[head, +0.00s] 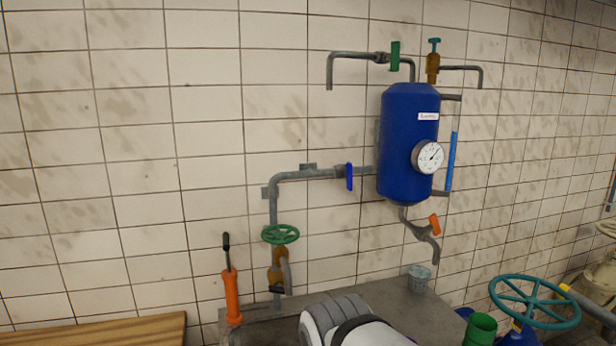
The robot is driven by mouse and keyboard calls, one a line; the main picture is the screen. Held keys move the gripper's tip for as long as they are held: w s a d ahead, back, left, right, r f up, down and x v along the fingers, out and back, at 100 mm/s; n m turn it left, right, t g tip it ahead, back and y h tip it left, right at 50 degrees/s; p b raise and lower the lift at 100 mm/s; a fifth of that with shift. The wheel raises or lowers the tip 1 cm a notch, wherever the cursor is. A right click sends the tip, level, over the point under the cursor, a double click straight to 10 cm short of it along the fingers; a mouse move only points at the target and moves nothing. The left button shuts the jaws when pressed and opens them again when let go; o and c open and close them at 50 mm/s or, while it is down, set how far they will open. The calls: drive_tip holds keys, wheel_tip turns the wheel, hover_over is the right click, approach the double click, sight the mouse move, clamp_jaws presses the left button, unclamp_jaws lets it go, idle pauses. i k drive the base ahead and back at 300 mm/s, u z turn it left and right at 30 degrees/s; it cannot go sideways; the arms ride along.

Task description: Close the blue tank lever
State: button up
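The blue tank (408,150) hangs on the tiled wall, right of centre, with a round white gauge (428,157) on its front. A blue lever (349,177) sits on the grey pipe (312,174) that enters the tank's left side. The lever stands upright, across the horizontal pipe. A white and grey part of my arm (345,318) shows at the bottom centre, well below the lever and apart from it. My gripper is not in view.
A green lever (395,56) is above the tank and an orange lever (434,224) below it. A green handwheel (280,234) and an orange tool (232,298) are lower left. A grey bench (440,315) holds a small cup (419,278). A large teal wheel (534,302) stands right.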

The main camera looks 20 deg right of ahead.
sight(348, 173)
drive_tip(key=u, duration=1.85)
drive_tip(key=k, duration=1)
drive_tip(key=z, duration=1.95)
drive_tip(key=i, duration=1)
drive_tip(key=z, duration=0.05)
